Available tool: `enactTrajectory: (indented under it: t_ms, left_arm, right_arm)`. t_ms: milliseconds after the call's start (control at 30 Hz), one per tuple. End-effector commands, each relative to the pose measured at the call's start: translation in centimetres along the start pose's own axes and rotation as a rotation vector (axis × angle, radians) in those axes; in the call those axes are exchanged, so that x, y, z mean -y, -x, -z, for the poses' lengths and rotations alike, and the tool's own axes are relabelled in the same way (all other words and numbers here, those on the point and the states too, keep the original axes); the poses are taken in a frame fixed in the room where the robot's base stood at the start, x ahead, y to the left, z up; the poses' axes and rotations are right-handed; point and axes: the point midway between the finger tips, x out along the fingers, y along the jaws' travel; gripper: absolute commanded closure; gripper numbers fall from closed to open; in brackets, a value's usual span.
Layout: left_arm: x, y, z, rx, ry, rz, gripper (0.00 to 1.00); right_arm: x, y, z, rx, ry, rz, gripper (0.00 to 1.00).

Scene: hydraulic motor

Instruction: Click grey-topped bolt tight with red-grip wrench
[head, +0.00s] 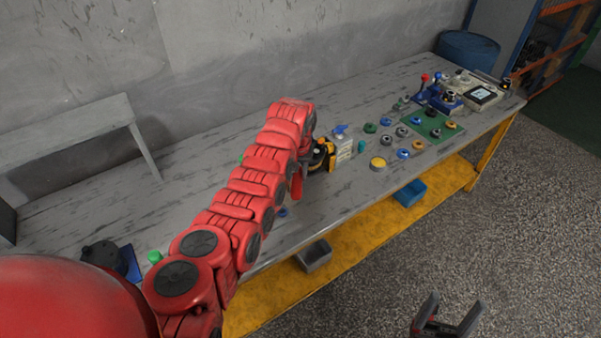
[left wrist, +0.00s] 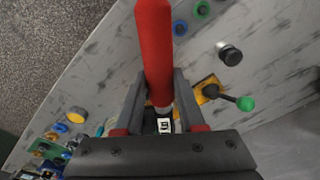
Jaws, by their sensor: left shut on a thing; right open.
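A wrench with a red grip (left wrist: 154,45) is held between the fingers of my left gripper (left wrist: 160,88) in the left wrist view. Its red grip (head: 296,184) also shows in the head view below the end of my left arm, above the bench. The wrench's working end is mostly hidden by the fingers. A dark cylinder with a grey top (left wrist: 229,54) stands right of the wrench in the left wrist view, apart from it. I cannot tell whether it is the grey-topped bolt. My right gripper (head: 447,318) is open and empty, in front of the bench.
The grey bench (head: 215,130) carries a yellow-and-black device (head: 327,157) by my left arm's end. A white box (head: 343,149), a yellow button (head: 377,163) and several coloured knobs are to its right. A green-ball lever (left wrist: 245,103) is near the gripper.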

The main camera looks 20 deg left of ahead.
Motion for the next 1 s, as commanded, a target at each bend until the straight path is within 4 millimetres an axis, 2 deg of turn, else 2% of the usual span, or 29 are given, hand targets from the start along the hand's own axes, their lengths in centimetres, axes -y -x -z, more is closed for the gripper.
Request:
enactTrajectory:
  t_ms: [500, 1000]
  left_arm:
    - [1.9, -0.5, -0.4, 0.015, -0.089, -0.002, 1.0]
    - [2.3, -0.6, -0.4, 0.017, -0.105, -0.001, 1.0]
  right_arm:
    - [0.0, -0.6, 0.1, 0.0, 0.0, 0.0, 0.28]
    - [0.0, -0.6, 0.1, 0.0, 0.0, 0.0, 0.28]
